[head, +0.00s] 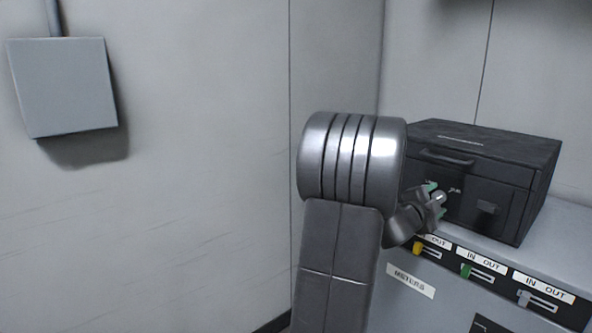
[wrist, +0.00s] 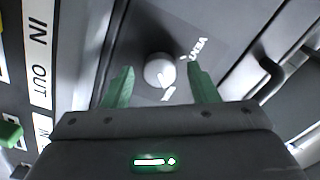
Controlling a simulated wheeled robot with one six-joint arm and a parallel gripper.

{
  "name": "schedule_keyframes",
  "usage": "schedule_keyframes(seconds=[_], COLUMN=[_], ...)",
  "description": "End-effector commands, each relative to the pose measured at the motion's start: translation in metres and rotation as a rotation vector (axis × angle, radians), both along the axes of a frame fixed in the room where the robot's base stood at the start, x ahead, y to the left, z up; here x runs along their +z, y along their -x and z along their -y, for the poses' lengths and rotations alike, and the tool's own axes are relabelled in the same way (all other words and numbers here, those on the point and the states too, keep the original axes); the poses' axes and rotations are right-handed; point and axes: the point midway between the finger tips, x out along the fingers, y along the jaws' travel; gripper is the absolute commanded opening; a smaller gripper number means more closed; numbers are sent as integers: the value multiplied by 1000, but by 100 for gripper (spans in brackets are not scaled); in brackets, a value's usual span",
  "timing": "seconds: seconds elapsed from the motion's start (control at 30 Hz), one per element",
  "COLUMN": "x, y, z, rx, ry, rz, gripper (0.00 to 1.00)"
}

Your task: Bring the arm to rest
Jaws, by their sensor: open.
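My arm (head: 338,265) reaches up in the middle of the head view and bends to the right, with my gripper (head: 436,198) at the front of a black box (head: 490,165). In the wrist view my gripper (wrist: 161,82) has two green fingers spread apart, with nothing held. A round white knob (wrist: 160,69) on a dark panel shows between the fingertips, with a gap on each side. Lettering that looks like "VENT" is beside the knob. In the head view the gripper partly covers the knob's panel. How close the fingertips are to the panel is hard to tell.
The box stands on a grey cabinet (head: 572,235) whose front has IN/OUT labels and yellow, green (head: 466,271) and white sliders. A dark handle (wrist: 272,75) sticks out near the gripper. A grey wall box (head: 62,87) hangs at left. The space left of the arm is clear.

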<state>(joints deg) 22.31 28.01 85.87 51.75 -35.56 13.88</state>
Motion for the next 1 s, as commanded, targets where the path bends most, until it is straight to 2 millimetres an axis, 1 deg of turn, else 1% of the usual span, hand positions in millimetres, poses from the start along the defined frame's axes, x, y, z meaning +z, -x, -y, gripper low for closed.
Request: schedule_keyframes(seconds=[0.03, 0.5, 1.0], x=[4, 4, 3], y=[0, 0, 0], z=[0, 0, 0], rx=[-1, 0, 2], ry=[33, 347, 610], rz=[-43, -410, -717], gripper=[54, 54, 54])
